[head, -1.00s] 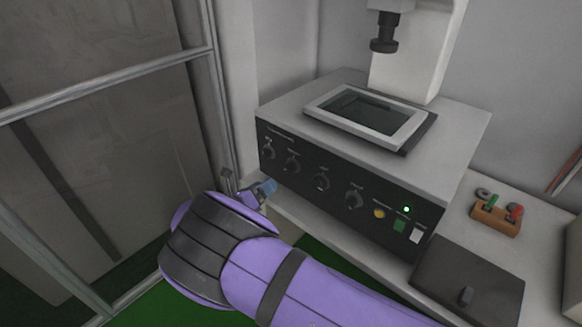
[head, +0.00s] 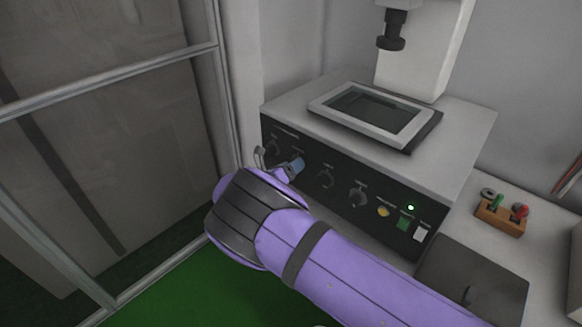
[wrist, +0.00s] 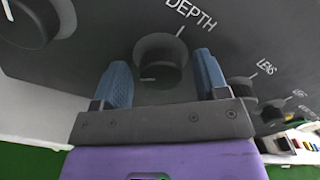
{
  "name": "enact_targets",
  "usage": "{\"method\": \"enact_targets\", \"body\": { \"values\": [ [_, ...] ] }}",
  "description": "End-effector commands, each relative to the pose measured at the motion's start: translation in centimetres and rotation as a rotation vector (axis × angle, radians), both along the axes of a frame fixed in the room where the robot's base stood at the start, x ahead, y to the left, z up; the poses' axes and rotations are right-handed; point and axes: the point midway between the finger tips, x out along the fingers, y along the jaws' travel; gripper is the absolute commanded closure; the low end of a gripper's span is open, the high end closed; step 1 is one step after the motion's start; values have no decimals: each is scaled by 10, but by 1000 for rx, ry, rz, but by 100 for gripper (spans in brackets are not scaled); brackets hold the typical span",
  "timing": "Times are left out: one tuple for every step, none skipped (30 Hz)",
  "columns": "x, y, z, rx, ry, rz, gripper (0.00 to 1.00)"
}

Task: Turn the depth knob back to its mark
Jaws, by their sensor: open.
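The depth knob (wrist: 158,58) is a round black knob on a dark front panel, under the white word DEPTH. A short white line shows low on the knob's face, and a white tick is on the panel above it, slightly right. My gripper (wrist: 162,62) is open, with one blue padded finger on each side of the knob. I cannot tell whether either finger touches it. In the head view my gripper (head: 278,163) is at the panel's left part and hides the depth knob.
The knob sits on a grey machine (head: 468,135) with a framed dark plate on top. Another knob (wrist: 35,20) is close on the left, and the LENS knob (wrist: 240,90) is on the right. A green light (head: 410,208) is lit. A dark lidded box (head: 470,275) stands at the lower right.

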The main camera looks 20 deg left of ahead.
Motion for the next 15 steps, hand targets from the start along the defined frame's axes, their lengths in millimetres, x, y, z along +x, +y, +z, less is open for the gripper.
{"method": "enact_targets", "body": {
  "values": [
    [0, 0, 0, 0, 0, 0, 33],
    [0, 0, 0, 0, 0, 0, 33],
    [0, 0, 0, 0, 0, 0, 35],
    [0, 0, 0, 0, 0, 0, 42],
    [0, 0, 0, 0, 0, 0, 49],
    [0, 0, 0, 0, 0, 0, 58],
    [0, 0, 0, 0, 0, 0, 65],
    [0, 0, 0, 0, 0, 0, 72],
    [0, 0, 0, 0, 0, 0, 81],
    [0, 0, 0, 0, 0, 0, 82],
    [0, 0, 0, 0, 0, 0, 82],
    [0, 0, 0, 1, 0, 0, 82],
    [0, 0, 0, 2, -1, 0, 82],
    [0, 0, 0, 3, -1, 0, 82],
    [0, 0, 0, 6, -2, 0, 82]
  ]
}}
